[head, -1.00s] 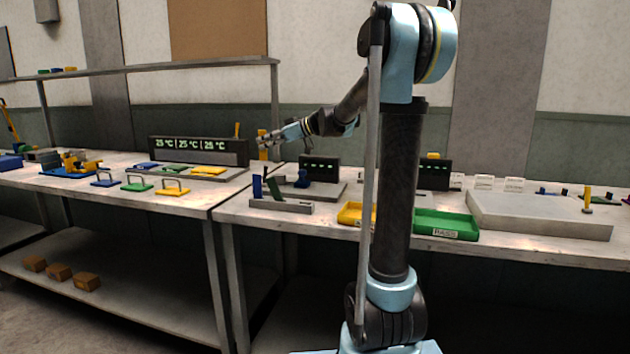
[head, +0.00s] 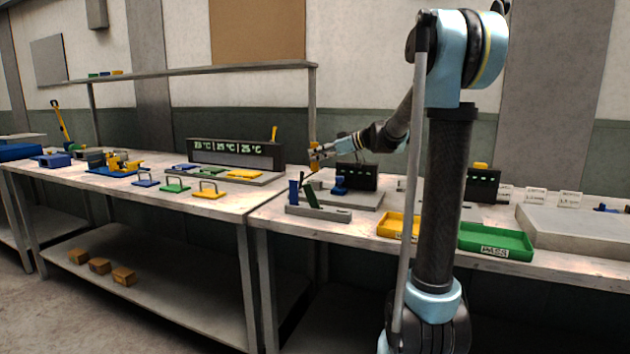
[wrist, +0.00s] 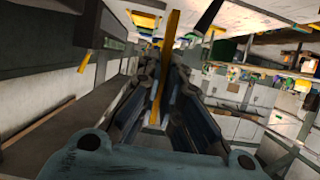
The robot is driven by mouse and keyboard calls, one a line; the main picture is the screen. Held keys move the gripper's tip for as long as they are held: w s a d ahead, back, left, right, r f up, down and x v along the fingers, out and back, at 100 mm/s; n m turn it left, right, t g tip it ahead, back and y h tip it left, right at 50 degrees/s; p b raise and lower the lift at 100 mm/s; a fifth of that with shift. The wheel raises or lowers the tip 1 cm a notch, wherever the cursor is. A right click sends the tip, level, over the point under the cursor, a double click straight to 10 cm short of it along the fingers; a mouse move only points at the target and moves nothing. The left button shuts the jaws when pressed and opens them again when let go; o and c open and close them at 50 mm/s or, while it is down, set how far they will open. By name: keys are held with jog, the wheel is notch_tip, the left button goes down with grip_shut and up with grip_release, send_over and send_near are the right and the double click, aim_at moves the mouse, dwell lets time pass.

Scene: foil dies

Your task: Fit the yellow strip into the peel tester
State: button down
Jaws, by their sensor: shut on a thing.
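A yellow strip (head: 313,158) stands upright in my gripper (head: 318,153), which is shut on it, above the bench. In the wrist view the strip (wrist: 166,52) runs between the fingers (wrist: 160,95). To the right of and below my gripper, a dark unit with a lit display (head: 360,177) and a blue clamp (head: 340,186) stands on a grey plate; it may be the peel tester, but I cannot tell for certain. The strip is apart from it.
A long display (head: 235,153) stands on the left bench, with handled plates (head: 208,190) in front. A shelf post (head: 312,110) rises behind my gripper.

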aim_at(317, 171)
jog(key=shift+f, duration=3.3)
jog(key=shift+s, duration=0.1)
jog(key=c, duration=1.8)
grip_release()
jog(key=v, duration=1.1)
jog(key=shift+d+r, duration=0.15)
jog(key=shift+s+d+r, duration=0.1)
jog(key=shift+s+d, duration=0.05)
jog(key=shift+d, duration=0.1)
